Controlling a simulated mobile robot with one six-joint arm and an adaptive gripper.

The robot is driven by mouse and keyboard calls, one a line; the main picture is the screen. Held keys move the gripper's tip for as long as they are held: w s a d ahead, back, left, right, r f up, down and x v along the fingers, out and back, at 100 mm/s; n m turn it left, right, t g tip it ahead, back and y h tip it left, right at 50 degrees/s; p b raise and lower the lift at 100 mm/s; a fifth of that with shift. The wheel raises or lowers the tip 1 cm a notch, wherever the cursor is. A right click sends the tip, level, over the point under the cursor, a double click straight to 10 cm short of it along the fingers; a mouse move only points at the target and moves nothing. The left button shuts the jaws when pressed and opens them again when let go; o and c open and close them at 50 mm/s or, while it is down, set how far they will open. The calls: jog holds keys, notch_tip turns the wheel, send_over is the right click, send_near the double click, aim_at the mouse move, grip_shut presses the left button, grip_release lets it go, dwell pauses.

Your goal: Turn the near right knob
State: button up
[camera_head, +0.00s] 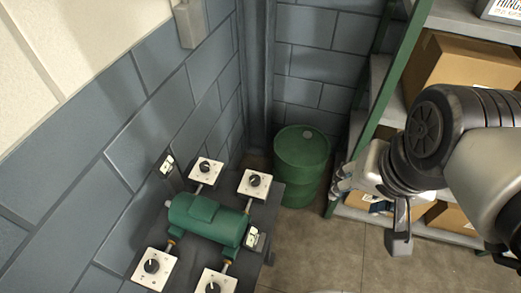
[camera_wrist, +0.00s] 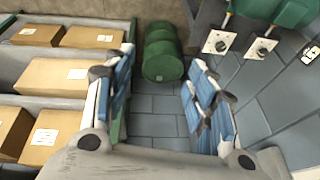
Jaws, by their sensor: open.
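A green motor-like casing (camera_head: 207,220) sits low by the wall, with several white square plates around it, each with a black knob. The near right knob (camera_head: 212,287) is on a plate at the bottom edge of the head view, partly cut off. The near left knob (camera_head: 152,266) is left of it. The far left knob (camera_head: 204,166) and far right knob (camera_head: 254,180) are behind the casing. My gripper (camera_head: 344,180) is up and to the right, well apart from all knobs. In the wrist view my gripper (camera_wrist: 162,62) is open and empty; two knob plates show at upper right.
A green drum (camera_head: 301,160) stands behind the casing, near the corner. A shelf with a green post (camera_head: 402,70) and cardboard boxes (camera_head: 465,70) is at the right. Blue-grey block walls (camera_head: 110,150) border the left and back.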

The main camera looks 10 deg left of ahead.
jog(key=w+a+m+g, duration=0.1)
jog(key=w+a+m, duration=0.35)
jog(key=w, duration=0.35)
jog(key=m+g, duration=0.3)
jog(key=m, duration=0.7)
send_over(255, 179)
notch_tip(255, 179, down, 13)
jog(key=shift+n, duration=0.25)
notch_tip(255, 179, down, 17)
jog(key=b, duration=0.3)
jog(key=shift+a+f+b, duration=0.1)
jog(key=shift+f+b, duration=0.1)
jog(key=shift+b, duration=0.2)
jog(key=shift+c, duration=0.5)
jog(key=c, duration=1)
